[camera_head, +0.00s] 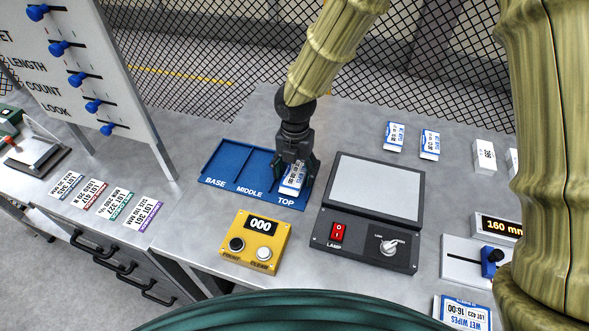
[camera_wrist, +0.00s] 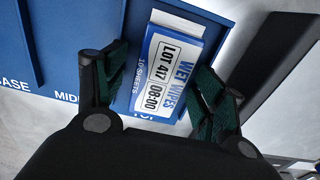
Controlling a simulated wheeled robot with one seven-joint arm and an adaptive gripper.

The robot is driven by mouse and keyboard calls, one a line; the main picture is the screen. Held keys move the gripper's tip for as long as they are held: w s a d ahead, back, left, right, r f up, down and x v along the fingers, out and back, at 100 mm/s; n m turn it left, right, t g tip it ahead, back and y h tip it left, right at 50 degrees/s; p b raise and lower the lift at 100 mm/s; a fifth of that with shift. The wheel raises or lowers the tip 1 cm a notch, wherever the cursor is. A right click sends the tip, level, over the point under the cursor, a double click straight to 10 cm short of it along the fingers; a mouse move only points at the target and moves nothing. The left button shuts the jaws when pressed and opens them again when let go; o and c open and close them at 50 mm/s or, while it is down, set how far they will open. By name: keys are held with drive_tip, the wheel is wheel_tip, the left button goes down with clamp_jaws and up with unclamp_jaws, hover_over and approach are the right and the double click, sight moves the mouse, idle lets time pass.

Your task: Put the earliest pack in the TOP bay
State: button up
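The blue tray (camera_head: 222,163) has bays marked BASE, MIDDLE and TOP. It also shows in the wrist view (camera_wrist: 62,40). A white and blue wet wipes pack (camera_head: 292,182) is at the TOP bay, and its label in the wrist view (camera_wrist: 172,72) reads LOT 417, 08:00. Whether the pack rests on the bay floor is hard to tell. Two similar packs stand at the back, left (camera_head: 394,136) and right (camera_head: 430,145). Another pack (camera_head: 463,313), LOT 423, 16:00, lies front right.
A yellow counter (camera_head: 256,241) reading 000 stands before the tray. A lamp box (camera_head: 372,205) is close to its right. A 160 mm display (camera_head: 497,227) and a blue-knob slider (camera_head: 490,262) are at right. Several lot cards (camera_head: 142,214) lie at left below a white board (camera_head: 85,60).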

sight(295, 172)
wheel_tip(295, 172, up, 12)
drive_tip(key=b, duration=0.1)
drive_tip(key=shift+r+b, duration=0.2)
drive_tip(key=shift+b, duration=0.15)
idle(0.4)
